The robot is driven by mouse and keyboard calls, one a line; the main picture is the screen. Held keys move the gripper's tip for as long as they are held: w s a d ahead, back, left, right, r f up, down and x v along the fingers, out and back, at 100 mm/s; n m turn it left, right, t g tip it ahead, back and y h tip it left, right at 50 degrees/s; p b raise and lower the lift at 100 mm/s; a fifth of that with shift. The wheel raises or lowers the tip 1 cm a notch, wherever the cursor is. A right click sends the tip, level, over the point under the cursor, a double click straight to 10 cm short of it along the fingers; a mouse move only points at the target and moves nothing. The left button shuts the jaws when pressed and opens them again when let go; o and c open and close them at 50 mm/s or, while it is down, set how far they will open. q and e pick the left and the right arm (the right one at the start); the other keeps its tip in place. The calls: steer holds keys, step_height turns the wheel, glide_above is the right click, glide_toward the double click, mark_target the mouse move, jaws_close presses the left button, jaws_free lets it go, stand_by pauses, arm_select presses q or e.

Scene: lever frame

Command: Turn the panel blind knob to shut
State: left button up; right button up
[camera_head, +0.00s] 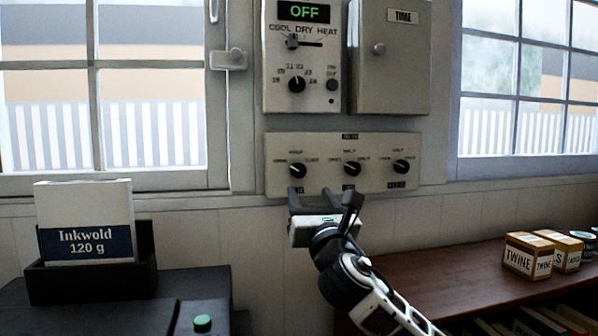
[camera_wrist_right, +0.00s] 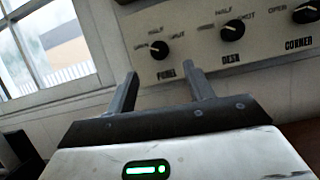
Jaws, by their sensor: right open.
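The blind control plate (camera_head: 376,147) is on the wall with three black knobs in a row. The panel knob (camera_head: 297,170) is the leftmost; in the right wrist view this knob (camera_wrist_right: 159,50) sits above the label PANEL. Its light mark seems to point left, toward the OPEN side, but it is small. My right gripper (camera_head: 311,194) is open and empty, just below the panel knob and apart from it. In the right wrist view its two fingers (camera_wrist_right: 163,92) point up toward the plate. My left gripper is out of view.
The desk knob (camera_wrist_right: 232,30) and corner knob (camera_wrist_right: 305,13) are to the right. Above are a thermostat (camera_head: 318,70) and TIME box (camera_head: 392,70). An Inkwold box (camera_head: 85,222) stands at left; TWINE boxes (camera_head: 527,255) sit on a brown shelf (camera_head: 440,262).

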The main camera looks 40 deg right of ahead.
mark_target(299, 172)
steer(key=p+x, duration=0.1)
steer(key=x, duration=0.8)
steer(key=shift+w, duration=0.1)
steer(key=c, duration=1)
